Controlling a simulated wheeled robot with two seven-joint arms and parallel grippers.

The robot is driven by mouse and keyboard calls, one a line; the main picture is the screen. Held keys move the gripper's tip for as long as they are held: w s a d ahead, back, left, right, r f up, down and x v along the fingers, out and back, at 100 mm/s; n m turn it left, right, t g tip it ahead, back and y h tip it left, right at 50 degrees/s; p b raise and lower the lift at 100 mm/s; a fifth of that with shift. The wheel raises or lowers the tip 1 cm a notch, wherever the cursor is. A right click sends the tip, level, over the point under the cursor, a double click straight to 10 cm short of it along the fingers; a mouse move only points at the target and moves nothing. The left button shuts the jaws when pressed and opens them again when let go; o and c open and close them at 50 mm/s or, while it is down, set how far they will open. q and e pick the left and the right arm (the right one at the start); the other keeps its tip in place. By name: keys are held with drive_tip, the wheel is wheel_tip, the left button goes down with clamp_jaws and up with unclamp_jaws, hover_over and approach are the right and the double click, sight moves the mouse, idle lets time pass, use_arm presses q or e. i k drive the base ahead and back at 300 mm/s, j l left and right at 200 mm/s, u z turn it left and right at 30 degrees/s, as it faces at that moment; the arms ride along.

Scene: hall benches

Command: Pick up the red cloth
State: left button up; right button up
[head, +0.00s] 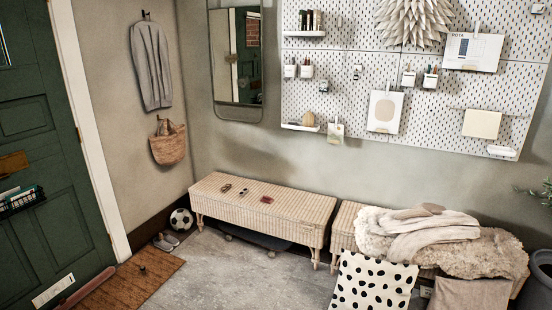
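Neither of my grippers shows in the head view.
Two small items (226,188) lie left of the red one on the bench. A ball (181,220), shoes (166,241) and a doormat (135,281) are on the floor at left. A second bench at right holds throws (425,240), with cushions (372,284) before it. Grey floor in front is clear.

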sight(266, 199)
drive_tip(key=i, duration=2.05)
drive_tip(key=i+j, duration=0.1)
drive_tip(key=i, duration=1.95)
drive_tip(key=l+z, duration=0.05)
drive_tip(key=l, duration=0.05)
